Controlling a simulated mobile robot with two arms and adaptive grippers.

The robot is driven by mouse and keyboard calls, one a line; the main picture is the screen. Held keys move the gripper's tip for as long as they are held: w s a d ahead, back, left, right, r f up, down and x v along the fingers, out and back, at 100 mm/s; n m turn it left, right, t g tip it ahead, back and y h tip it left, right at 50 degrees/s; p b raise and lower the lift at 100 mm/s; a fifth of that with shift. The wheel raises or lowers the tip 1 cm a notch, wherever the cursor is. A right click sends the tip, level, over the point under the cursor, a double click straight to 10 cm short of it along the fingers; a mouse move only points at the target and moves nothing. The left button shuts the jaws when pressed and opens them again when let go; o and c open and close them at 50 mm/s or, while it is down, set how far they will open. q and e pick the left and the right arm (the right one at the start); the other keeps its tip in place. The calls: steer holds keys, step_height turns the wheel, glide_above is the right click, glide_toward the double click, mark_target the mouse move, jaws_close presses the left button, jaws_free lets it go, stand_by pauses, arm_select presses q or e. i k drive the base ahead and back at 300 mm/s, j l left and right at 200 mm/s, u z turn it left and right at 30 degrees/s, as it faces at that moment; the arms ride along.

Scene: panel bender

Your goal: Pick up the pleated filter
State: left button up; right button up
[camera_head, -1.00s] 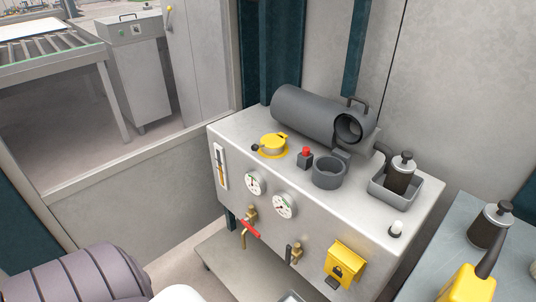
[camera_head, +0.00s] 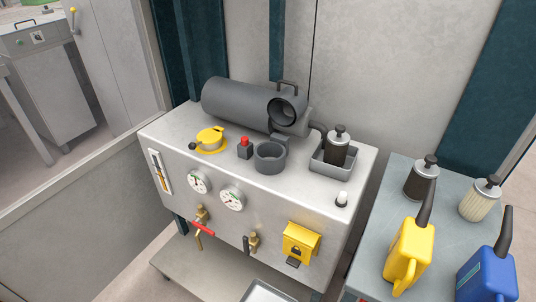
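The pleated filter (camera_head: 479,201) is a cream cylinder with vertical ribs and a dark knobbed top. It stands upright on the blue-grey side table (camera_head: 385,215) at the right. A similar dark brown filter (camera_head: 420,180) with a black knob stands just left of it. Another dark filter (camera_head: 337,150) stands in a grey square tray (camera_head: 323,163) on the machine cabinet. Neither of my grippers shows in the head view.
A yellow oil can (camera_head: 409,253) and a blue oil can (camera_head: 488,274) stand in front of the filters, their spouts reaching up near them. The cabinet (camera_head: 150,140) carries a grey motor, an open cup, a yellow cap, gauges and valves. A wall rises behind.

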mark_target(484, 193)
steer(key=z, duration=1.5)
